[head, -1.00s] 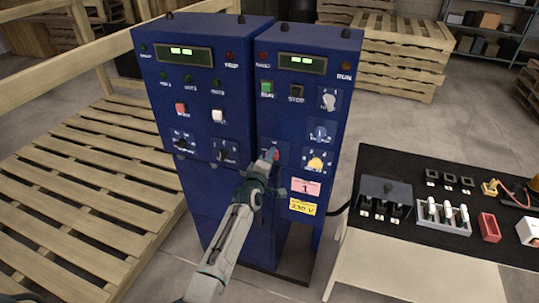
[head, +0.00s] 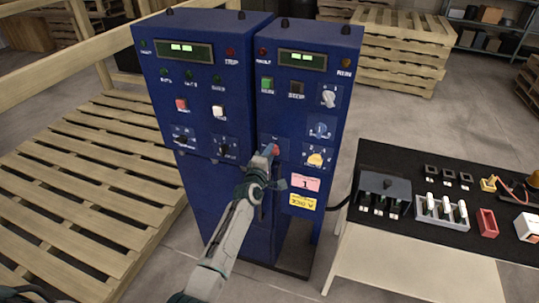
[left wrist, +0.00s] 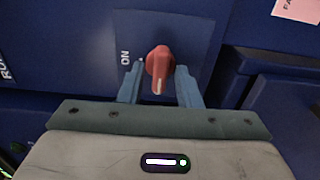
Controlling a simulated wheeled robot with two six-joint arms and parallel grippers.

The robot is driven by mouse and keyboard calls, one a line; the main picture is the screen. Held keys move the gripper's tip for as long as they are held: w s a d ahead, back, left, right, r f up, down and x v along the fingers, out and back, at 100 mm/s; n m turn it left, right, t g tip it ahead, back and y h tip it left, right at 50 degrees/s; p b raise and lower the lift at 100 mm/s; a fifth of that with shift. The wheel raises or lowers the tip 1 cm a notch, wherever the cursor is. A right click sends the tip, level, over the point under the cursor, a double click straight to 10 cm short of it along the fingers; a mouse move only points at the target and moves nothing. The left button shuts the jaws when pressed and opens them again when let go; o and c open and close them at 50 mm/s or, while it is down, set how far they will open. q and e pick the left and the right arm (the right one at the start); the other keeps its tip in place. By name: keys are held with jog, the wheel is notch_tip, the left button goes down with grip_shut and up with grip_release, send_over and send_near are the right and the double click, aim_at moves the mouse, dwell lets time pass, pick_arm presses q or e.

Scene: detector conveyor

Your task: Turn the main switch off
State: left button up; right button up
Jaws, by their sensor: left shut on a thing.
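The main switch is a red rotary knob (left wrist: 160,64) on a blue-grey plate (left wrist: 192,30) marked ON at its left, as the left wrist view shows. The knob's white mark points down in that view, toward my gripper. My left gripper (left wrist: 160,88) has a finger on each side of the knob and is shut on it. In the head view the red knob (head: 275,149) shows at the lower left of the right-hand blue cabinet (head: 309,105), with my left gripper (head: 270,151) at it. My right gripper is not in view.
Pink (head: 306,183) and yellow (head: 303,202) labels are below. A black-topped table (head: 440,181) with parts stands right, a wooden pallet (head: 90,180) left.

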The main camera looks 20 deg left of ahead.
pick_arm(q)
jog(key=o, duration=0.6)
jog(key=s, duration=0.3)
jog(key=s+p, duration=0.1)
jog(key=s, duration=0.3)
jog(key=s+p, duration=0.1)
jog(key=s, duration=0.2)
jog(key=shift+s+a, duration=0.25)
jog(key=shift+s, duration=0.15)
jog(key=shift+f, duration=0.15)
